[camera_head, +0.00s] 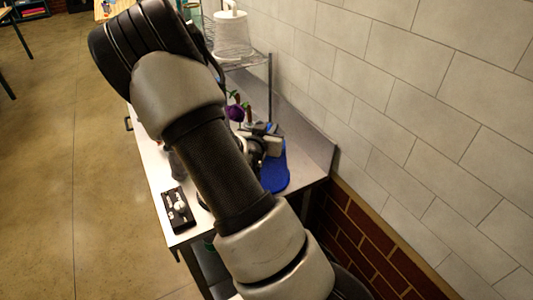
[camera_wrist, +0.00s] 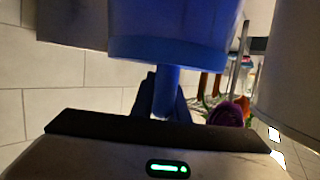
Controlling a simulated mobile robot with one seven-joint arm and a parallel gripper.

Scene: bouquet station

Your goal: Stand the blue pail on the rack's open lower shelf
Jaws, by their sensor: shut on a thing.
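The blue pail (camera_head: 274,176) shows near the wall end of the counter, partly hidden behind my arm and gripper. In the wrist view the pail (camera_wrist: 175,48) fills the top middle. My gripper (camera_head: 267,138) is shut on a narrow blue part of the pail, which shows between the dark fingers (camera_wrist: 166,98) in the wrist view. I cannot tell whether the pail touches the counter. The wire rack (camera_head: 270,80) stands behind, against the tiled wall. My arm hides most of its lower part, so its lower shelf is not clear.
A white bucket (camera_head: 232,36) stands on the rack's upper shelf. A purple flower (camera_head: 236,112) is close to my gripper; it also shows in the wrist view (camera_wrist: 228,113). A black tray (camera_head: 178,210) lies at the counter's front left. The tiled wall (camera_head: 410,100) bounds the right side.

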